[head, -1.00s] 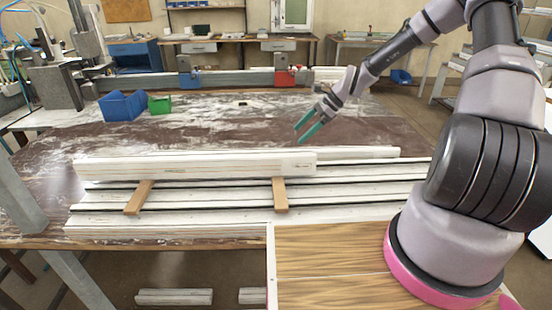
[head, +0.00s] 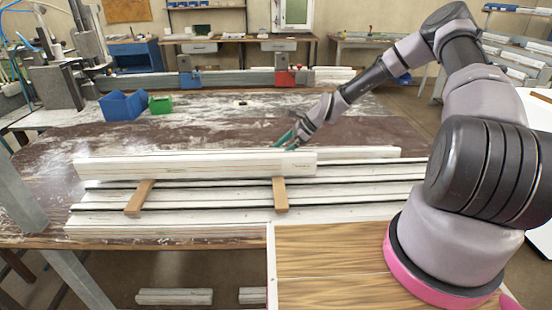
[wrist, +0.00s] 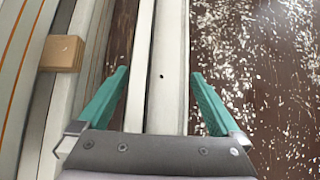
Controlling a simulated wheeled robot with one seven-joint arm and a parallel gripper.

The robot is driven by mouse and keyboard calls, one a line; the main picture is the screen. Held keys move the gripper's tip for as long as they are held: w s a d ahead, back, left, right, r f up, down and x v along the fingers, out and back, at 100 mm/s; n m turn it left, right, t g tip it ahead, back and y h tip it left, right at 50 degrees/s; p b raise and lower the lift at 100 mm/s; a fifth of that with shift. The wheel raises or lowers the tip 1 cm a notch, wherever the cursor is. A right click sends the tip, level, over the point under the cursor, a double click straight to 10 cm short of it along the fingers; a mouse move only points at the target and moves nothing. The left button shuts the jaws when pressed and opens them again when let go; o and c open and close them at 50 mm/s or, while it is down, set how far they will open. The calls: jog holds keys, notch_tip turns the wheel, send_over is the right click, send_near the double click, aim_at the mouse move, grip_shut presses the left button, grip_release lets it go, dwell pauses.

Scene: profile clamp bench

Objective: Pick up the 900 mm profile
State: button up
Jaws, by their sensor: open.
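Several long white profiles lie on the bench; I cannot read a length, so which is the 900 mm one is not certain. One profile (head: 195,165) lies on top across two wooden spacers. Another profile (head: 358,153) lies behind it, its right end sticking out past the top one. My gripper (head: 284,143) is low over this rear profile, open and empty; its fingertips are partly hidden in the head view. In the wrist view, the teal fingers (wrist: 159,74) stand on either side of a white profile (wrist: 162,105) with a small dark hole, apart from it.
Wooden spacers (head: 139,197) lie on the lower stack (head: 180,216); one spacer (wrist: 62,53) shows in the wrist view. Behind are a blue bin (head: 122,106), a green bin (head: 160,104) and a beam with a red clamp (head: 285,77). The bench top (head: 215,128) behind the profiles is mostly free, with scattered chips.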

jog(key=shift+a+f, duration=0.1)
jog(key=shift+c, duration=0.3)
jog(key=c, duration=1.5)
grip_shut()
